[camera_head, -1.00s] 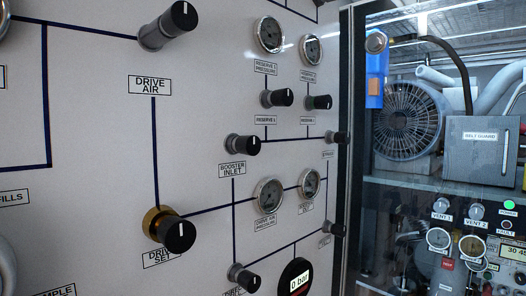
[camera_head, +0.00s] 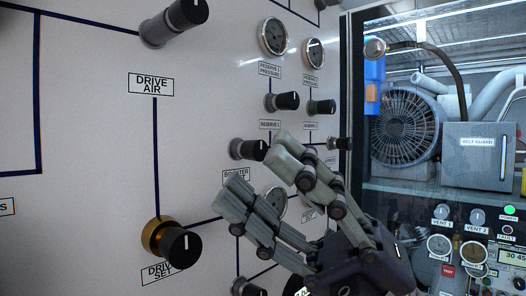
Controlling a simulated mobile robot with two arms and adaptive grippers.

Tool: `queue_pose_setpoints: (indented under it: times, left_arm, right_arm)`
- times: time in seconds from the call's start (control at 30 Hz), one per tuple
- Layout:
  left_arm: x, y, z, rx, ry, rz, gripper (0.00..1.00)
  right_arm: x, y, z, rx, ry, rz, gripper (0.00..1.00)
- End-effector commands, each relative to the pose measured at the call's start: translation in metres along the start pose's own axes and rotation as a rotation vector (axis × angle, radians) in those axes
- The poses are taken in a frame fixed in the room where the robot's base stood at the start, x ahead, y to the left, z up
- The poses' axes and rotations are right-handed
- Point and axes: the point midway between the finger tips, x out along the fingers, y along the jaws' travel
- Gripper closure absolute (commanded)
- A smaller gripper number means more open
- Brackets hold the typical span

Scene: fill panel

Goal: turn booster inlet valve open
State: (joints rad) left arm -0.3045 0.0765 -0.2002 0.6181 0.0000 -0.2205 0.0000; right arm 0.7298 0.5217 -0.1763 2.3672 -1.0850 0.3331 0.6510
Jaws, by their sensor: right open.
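The booster inlet valve (camera_head: 248,150) is a black knob on a grey base, on the white panel just above its label. The label (camera_head: 236,174) is partly hidden by my right gripper. My right gripper (camera_head: 258,168) reaches in from the lower right, with its fingers spread and nothing between them. One finger's tip appears just right of the knob and the other below it; I cannot tell whether either touches it. My left gripper is not in view.
The drive air knob (camera_head: 175,22) and brass-based drive set knob (camera_head: 173,243) are to the left. Reserve knobs (camera_head: 283,101) and gauges (camera_head: 272,36) are above. A glass-fronted cabinet with a belt guard box (camera_head: 483,155) stands at right.

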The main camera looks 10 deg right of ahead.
Motion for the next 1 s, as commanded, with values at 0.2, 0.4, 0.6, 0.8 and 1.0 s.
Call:
queue_pose_setpoints:
  times: [0.2, 0.4, 0.6, 0.8, 1.0]
  left_arm:
    - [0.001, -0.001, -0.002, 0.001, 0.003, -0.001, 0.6]
    - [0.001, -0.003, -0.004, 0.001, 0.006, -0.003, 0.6]
    - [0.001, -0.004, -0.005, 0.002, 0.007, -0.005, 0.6]
    - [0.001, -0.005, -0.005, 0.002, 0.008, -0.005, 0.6]
    - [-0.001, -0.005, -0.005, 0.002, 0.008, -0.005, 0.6]
  right_arm:
    - [0.019, -0.015, -0.05, -0.319, 0.307, -0.304, 0.56]
    - [0.009, -0.031, -0.037, -0.608, 0.388, -0.642, 0.56]
    - [-0.012, -0.012, 0.015, -0.861, 0.272, -0.967, 0.56]
    - [-0.032, 0.026, 0.055, -0.996, 0.088, -1.161, 0.56]
    - [-0.037, 0.038, 0.069, -1.026, 0.015, -1.216, 0.56]
